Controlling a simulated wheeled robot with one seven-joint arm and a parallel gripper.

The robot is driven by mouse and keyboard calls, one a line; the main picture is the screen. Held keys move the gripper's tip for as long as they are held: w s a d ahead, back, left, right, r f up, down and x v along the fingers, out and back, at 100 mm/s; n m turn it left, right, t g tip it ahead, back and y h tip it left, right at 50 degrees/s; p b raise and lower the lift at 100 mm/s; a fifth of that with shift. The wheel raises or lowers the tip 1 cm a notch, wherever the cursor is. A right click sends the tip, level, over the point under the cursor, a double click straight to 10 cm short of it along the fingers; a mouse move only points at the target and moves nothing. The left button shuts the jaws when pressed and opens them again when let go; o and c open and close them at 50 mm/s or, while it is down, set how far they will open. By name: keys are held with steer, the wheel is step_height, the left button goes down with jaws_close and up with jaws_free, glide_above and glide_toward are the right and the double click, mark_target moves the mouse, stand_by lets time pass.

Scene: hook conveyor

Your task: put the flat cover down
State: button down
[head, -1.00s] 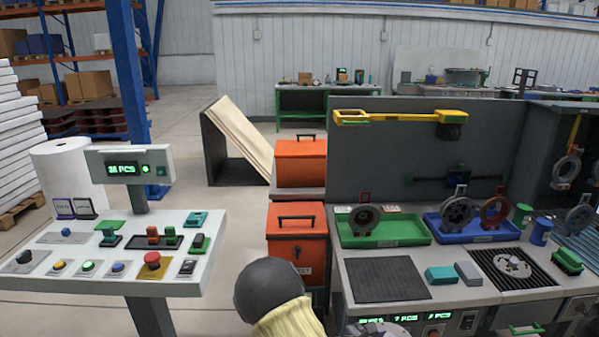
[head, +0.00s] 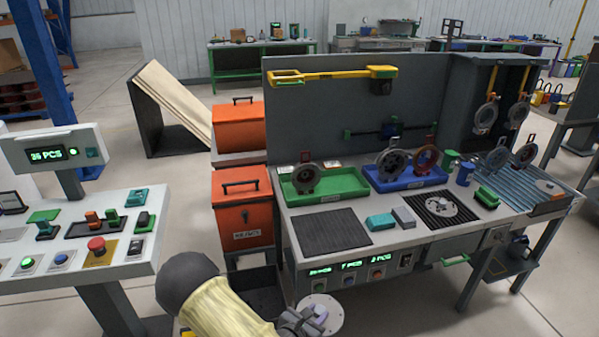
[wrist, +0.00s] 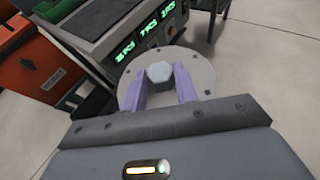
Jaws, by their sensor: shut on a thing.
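The flat cover (head: 332,318) is a light grey round plate with small holes near its rim and a raised knob in the middle. It shows at the bottom of the head view and in the middle of the wrist view (wrist: 201,71). My gripper (wrist: 160,78) is shut on the cover's knob, with one purple finger on each side. It holds the cover in the air, in front of the workbench's front panel and below the bench top. Part of the cover is hidden by my gripper in the head view.
The workbench (head: 270,225) bears a dark ribbed mat (head: 334,232), a green tray (head: 350,187), a blue tray (head: 438,178) and a black grate (head: 468,213) with a metal part on it. Orange boxes (head: 240,195) stand left of it. A button console (head: 145,255) is at the left.

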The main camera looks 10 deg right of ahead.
steer(key=shift+d+r+n+t+y, duration=0.1)
steer(key=shift+d+n+t+y, duration=0.1)
steer(key=shift+n+t+y, duration=0.6)
steer(key=shift+s+a+f+n+t+y, duration=0.15)
steer(key=shift+a+n+t+y, duration=0.15)
steer(key=shift+n+y, duration=0.25)
steer(key=shift+a+f+n+t+y, duration=0.1)
steer(key=shift+a+n+t+y, duration=0.15)
steer(key=shift+n+y, duration=0.25)
